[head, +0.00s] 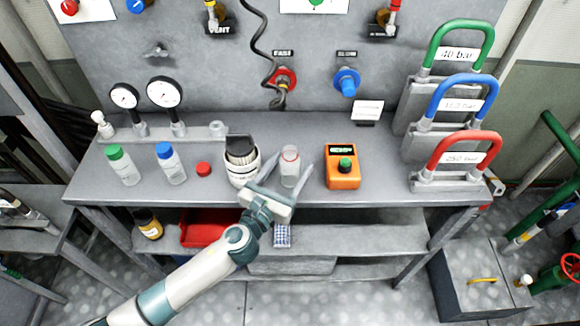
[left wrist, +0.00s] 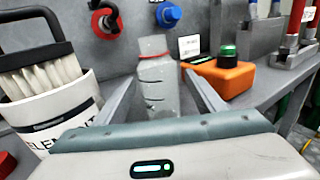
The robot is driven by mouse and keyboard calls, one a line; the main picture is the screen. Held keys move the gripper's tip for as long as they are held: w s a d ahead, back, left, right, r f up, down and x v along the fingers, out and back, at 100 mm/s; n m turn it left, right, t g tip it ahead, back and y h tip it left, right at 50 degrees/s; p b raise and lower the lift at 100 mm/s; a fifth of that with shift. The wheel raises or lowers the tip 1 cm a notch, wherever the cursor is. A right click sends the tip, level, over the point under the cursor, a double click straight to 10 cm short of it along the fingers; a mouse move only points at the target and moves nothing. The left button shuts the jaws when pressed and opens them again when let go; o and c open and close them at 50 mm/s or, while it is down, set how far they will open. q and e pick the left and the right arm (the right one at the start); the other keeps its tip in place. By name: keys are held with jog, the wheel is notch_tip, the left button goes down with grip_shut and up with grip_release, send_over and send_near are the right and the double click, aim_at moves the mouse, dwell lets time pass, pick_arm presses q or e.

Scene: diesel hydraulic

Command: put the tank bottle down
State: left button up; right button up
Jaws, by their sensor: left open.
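The tank bottle (head: 290,170) is a small clear bottle with a red ring near its top and no cap on it. It stands upright on the grey workbench (head: 385,150). My left gripper (head: 290,160) reaches in from the front, open, with one finger on each side of the bottle. In the left wrist view the bottle (left wrist: 158,85) stands between the spread fingers, with gaps on both sides. Its lower part is hidden behind the gripper body. My right gripper is not in view.
A white element pot with a brush (head: 243,165) stands close left of the bottle. An orange device with a green knob (head: 343,168) stands to its right. A red cap (head: 204,169), a blue-capped bottle (head: 170,165) and a green-capped bottle (head: 123,167) are farther left.

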aim_at(286, 164)
pick_arm(q)
jog(key=c, duration=1.3)
jog(key=shift+o, duration=0.2)
jog(key=shift+r, duration=0.15)
notch_tip(286, 164, up, 4)
jog(key=shift+f, duration=0.25)
jog(key=s+d+r, duration=0.7)
jog(key=d, duration=0.2)
jog(key=shift+d+r+b, duration=0.15)
jog(key=shift+b, duration=0.15)
jog(key=shift+s, duration=0.1)
